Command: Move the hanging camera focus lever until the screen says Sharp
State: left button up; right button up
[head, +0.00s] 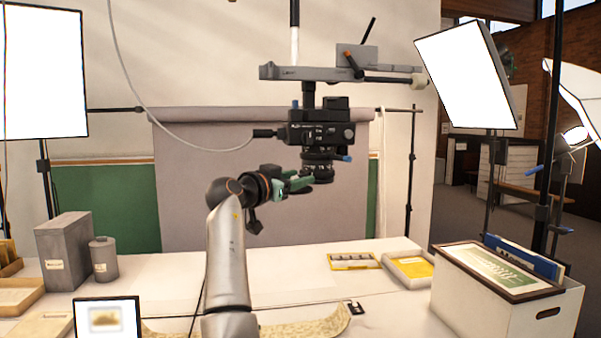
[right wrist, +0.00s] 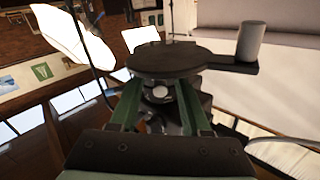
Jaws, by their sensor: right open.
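The black hanging camera (head: 320,133) points down over the table, its ringed lens (head: 317,165) at the bottom. A short blue-tipped lever (head: 343,158) sticks out to the right of the lens. My right gripper (head: 303,183), with green fingers, is open just below and left of the lens. In the right wrist view, its fingers (right wrist: 160,88) are apart with a dark round disc (right wrist: 165,60) beyond them. A grey cylinder (right wrist: 251,42) on that disc's side arm stands right of the fingers, outside them. The screen (head: 106,318) shows a blurred brown shape; no word is readable.
A grey box (head: 64,251) and canister (head: 103,259) stand at left on the table. A yellow tray (head: 353,261), a yellow-and-white box (head: 408,269) and a white carton (head: 490,305) are at right. A pale cable (head: 180,145) loops to the camera's left.

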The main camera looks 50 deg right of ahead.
jog(key=shift+w+d, duration=0.15)
jog(key=shift+d, duration=0.6)
jog(key=shift+c, duration=0.4)
grip_shut()
dwell(0.5)
